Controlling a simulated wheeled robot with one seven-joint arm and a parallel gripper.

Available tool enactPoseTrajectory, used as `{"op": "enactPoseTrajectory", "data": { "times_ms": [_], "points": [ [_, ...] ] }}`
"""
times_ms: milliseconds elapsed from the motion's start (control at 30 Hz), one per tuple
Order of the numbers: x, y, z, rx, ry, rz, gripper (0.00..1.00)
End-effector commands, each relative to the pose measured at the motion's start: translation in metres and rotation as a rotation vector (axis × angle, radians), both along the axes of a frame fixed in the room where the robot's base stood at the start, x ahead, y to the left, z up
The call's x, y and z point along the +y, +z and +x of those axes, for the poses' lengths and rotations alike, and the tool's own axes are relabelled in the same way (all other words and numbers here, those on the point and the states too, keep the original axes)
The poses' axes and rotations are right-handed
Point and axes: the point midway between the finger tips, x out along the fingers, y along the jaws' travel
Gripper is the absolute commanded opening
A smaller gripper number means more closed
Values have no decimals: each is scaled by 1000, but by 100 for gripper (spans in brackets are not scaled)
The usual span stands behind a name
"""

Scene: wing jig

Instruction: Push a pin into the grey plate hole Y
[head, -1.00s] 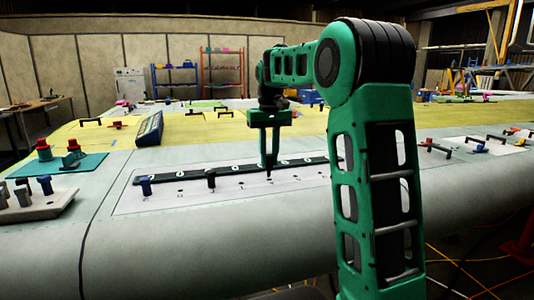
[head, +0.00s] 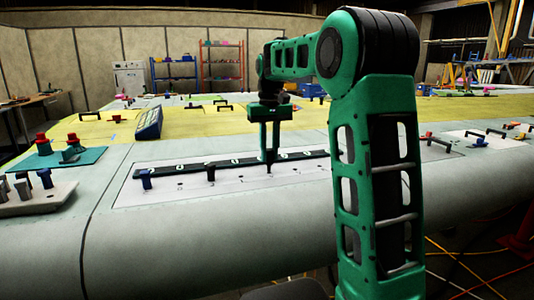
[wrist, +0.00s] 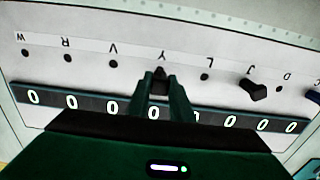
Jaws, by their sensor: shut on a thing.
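My gripper (wrist: 162,88) is shut on a dark pin (wrist: 160,76), which stands between the fingertips at the place of hole Y. The letter Y shows just beyond it in the wrist view, and the pin covers the hole. I cannot tell how deep the pin sits. In the head view my gripper (head: 269,158) points straight down at the grey plate (head: 225,193), with the pin's dark tip (head: 268,169) at or just over the surface. The plate also shows in the wrist view (wrist: 225,50).
A black pin (wrist: 254,89) stands in the hole by J, and a blue pin (head: 145,179) stands at the plate's left end. Open holes, such as the one by V (wrist: 112,62), flank the gripper. A dark strip with white marks (wrist: 90,103) runs along the row. A block with several pins (head: 38,201) lies far left.

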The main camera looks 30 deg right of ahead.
Motion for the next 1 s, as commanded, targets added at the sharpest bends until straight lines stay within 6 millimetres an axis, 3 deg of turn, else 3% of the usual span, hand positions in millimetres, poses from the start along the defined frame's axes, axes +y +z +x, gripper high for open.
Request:
{"op": "enactPoseTrajectory", "data": {
  "times_ms": [1000],
  "points": [
    [-1, -28, 0, 0, -1, 0, 0]
  ]
}}
